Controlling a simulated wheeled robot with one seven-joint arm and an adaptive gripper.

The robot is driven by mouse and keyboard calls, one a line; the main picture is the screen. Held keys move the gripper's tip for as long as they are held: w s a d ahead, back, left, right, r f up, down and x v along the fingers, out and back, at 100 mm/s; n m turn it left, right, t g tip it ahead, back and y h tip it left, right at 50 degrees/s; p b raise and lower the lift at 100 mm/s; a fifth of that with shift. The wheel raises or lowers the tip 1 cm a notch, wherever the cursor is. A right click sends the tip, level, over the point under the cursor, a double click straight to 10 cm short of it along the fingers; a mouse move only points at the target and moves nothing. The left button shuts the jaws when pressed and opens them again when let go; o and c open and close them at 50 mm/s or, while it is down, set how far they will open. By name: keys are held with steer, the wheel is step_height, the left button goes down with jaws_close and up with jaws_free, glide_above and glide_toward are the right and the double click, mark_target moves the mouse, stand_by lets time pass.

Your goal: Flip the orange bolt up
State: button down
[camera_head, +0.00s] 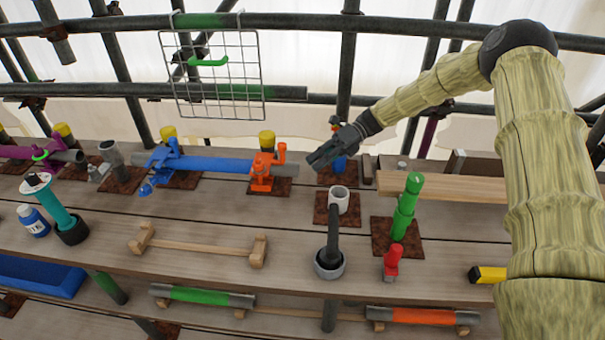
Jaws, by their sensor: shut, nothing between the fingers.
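An orange clamp (262,168) sits around the right part of the blue tube (205,164) on the wooden deck. An upright orange piece with a round top, which looks like the orange bolt (282,152), stands at the clamp's right side. The bolt's exact hinge and angle are too small to tell. My gripper (314,162) is shut and empty, to the right of the orange clamp and apart from it in the picture. It points down and to the left.
A grey pipe stub (339,199) and a green post (405,207) stand in front. A wire grid (212,75) hangs from the scaffold tubes behind.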

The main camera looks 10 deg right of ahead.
steer(key=shift+w+d+r+b, duration=0.1)
steer(key=shift+w+d+b, duration=0.2)
steer(key=shift+d, duration=0.45)
steer(key=shift+w+d+b, duration=0.1)
steer(key=shift+w+d, duration=0.25)
steer(key=shift+d, duration=0.4)
steer(key=shift+w+d+r+b, duration=0.1)
steer(key=shift+w+d+b, duration=0.2)
steer(key=shift+d, duration=0.45)
